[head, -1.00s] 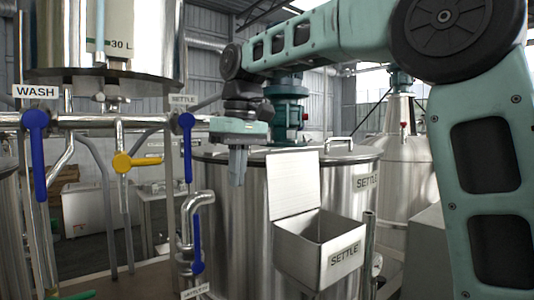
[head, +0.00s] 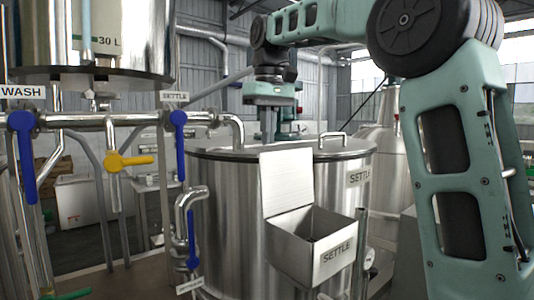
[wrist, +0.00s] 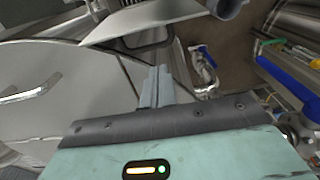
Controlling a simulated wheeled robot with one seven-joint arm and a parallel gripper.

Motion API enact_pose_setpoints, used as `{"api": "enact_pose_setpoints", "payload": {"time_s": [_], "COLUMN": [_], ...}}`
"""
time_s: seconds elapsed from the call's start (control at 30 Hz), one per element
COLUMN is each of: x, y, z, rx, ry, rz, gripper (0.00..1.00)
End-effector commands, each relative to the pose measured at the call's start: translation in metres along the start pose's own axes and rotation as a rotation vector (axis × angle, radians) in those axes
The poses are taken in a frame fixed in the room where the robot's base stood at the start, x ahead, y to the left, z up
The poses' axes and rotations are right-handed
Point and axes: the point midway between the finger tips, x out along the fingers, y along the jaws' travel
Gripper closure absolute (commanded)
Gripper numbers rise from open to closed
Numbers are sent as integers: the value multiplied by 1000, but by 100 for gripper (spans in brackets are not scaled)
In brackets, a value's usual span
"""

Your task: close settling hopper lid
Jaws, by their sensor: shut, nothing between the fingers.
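The settling hopper (head: 310,250) is a grey metal box labelled SETTLE on the front of a steel tank. Its flat lid (head: 287,182) stands open, upright at the back of the box. The lid also shows as a pale plate edge at the top of the wrist view (wrist: 145,22). My gripper (head: 268,130) is shut and empty. It points down above the tank top, above the lid's top edge in the head view and apparently behind it. Its closed fingers show in the wrist view (wrist: 157,82), apart from the lid.
The settle tank (head: 225,210) has a pipe and handle on its top. Left of it are pipes with a blue SETTLE valve handle (head: 179,145), a yellow handle (head: 130,160) and a blue WASH handle (head: 23,150). Space above the hopper is clear.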

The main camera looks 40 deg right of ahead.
Motion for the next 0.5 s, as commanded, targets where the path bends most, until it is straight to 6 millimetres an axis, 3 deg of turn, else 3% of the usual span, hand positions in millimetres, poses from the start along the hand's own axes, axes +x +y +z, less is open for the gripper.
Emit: {"api": "enact_pose_setpoints", "payload": {"time_s": [0.2,0.5], "x": [32,48], "y": [0,0], "z": [0,0], "rx": [-1,-1], "ry": [-2,1], "rz": [0,0], "gripper": [100,100]}}
